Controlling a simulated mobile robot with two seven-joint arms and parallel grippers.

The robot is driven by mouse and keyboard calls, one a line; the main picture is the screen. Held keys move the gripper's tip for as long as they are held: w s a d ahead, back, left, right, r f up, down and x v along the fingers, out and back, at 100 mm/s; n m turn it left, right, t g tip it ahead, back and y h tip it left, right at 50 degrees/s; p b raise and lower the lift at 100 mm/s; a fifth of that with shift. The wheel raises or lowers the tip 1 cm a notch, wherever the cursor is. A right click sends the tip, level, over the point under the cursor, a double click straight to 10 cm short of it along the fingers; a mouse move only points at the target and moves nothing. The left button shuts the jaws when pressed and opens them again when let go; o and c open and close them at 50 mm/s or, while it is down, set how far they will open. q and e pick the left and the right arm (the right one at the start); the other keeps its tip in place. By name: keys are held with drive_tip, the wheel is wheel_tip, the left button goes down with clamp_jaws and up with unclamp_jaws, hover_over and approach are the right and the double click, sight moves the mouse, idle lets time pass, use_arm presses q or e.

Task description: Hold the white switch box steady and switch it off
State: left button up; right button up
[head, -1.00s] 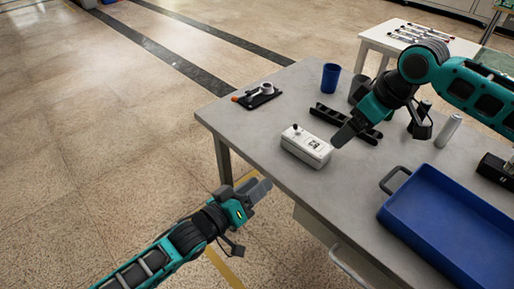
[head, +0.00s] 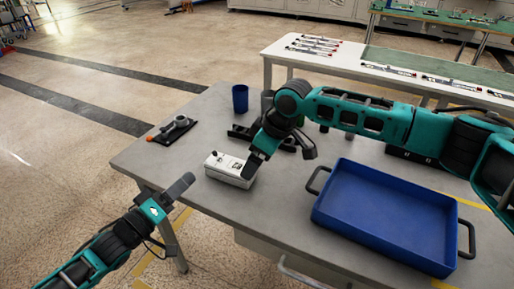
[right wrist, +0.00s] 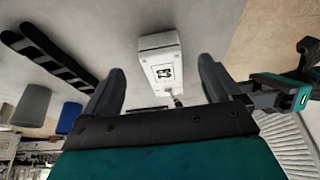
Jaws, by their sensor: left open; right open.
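The white switch box (head: 221,170) lies on the grey table near its front left edge. A small dark toggle shows on its top; it also shows in the right wrist view (right wrist: 176,98). My right gripper (head: 254,166) is open at the right end of the box and hides part of that end. In the right wrist view the box (right wrist: 157,48) shows between the open fingers, with gaps on both sides. My left gripper (head: 181,187) is open and empty, off the table's front left edge, apart from the box. It also shows in the right wrist view (right wrist: 284,97).
A blue tray (head: 322,200) with dark handles stands to the right on the table. Behind the box are a blue cup (head: 240,98), a black rack (head: 240,131) and a black pad (head: 160,137) holding a grey part.

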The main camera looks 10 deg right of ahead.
sight(230, 170)
drive_tip(key=x, duration=0.6)
drive_tip(key=shift+w+a+f, duration=0.1)
drive_tip(key=shift+f, duration=0.2)
drive_tip(key=shift+c, duration=0.3)
